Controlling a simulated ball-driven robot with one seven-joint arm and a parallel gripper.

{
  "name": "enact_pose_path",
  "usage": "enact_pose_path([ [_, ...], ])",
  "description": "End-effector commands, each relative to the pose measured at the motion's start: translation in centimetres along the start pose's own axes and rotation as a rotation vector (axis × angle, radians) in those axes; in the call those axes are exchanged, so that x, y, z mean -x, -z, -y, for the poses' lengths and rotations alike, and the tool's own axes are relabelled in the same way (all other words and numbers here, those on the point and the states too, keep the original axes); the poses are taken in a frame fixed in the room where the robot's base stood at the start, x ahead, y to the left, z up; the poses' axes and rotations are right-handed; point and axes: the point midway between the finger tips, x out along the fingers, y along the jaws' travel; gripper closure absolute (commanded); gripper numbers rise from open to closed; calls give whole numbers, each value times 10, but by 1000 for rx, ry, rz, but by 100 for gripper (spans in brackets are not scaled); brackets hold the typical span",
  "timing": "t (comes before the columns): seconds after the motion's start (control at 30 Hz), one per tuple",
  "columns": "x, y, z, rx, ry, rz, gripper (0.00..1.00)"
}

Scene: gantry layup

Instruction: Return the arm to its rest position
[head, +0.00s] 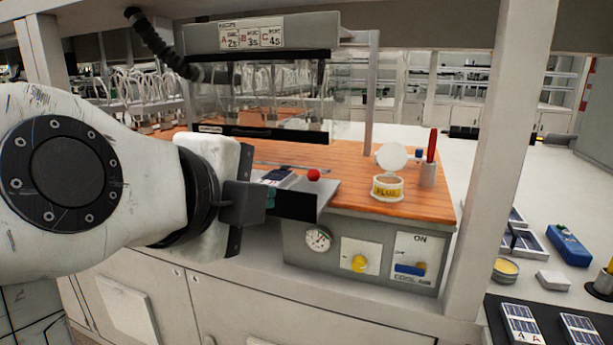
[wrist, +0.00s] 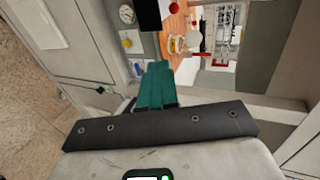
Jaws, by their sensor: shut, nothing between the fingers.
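My arm reaches in from the left of the head view. My gripper (head: 270,197) is in front of the bench, beside the dark front plate of the wooden-topped station. In the wrist view the two teal fingers of my gripper (wrist: 158,68) are together, with nothing between them. Part of the fingers is hidden behind the gripper body in the head view.
The wooden worktop (head: 345,190) carries a red ball (head: 314,175), a flux tub (head: 387,188) and a red pen in a holder (head: 428,175). A grey control box (head: 340,240) sits below. A pale post (head: 500,160) stands right of the station. Dark panels (head: 521,322) lie at lower right.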

Motion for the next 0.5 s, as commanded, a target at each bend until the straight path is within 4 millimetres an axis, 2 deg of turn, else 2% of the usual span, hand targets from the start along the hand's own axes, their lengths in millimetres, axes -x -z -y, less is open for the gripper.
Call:
enact_pose_path([
  [0.27,-27,11,-20,104,-23,-12,100],
  [0.5,-63,29,-50,260,-65,-21,100],
])
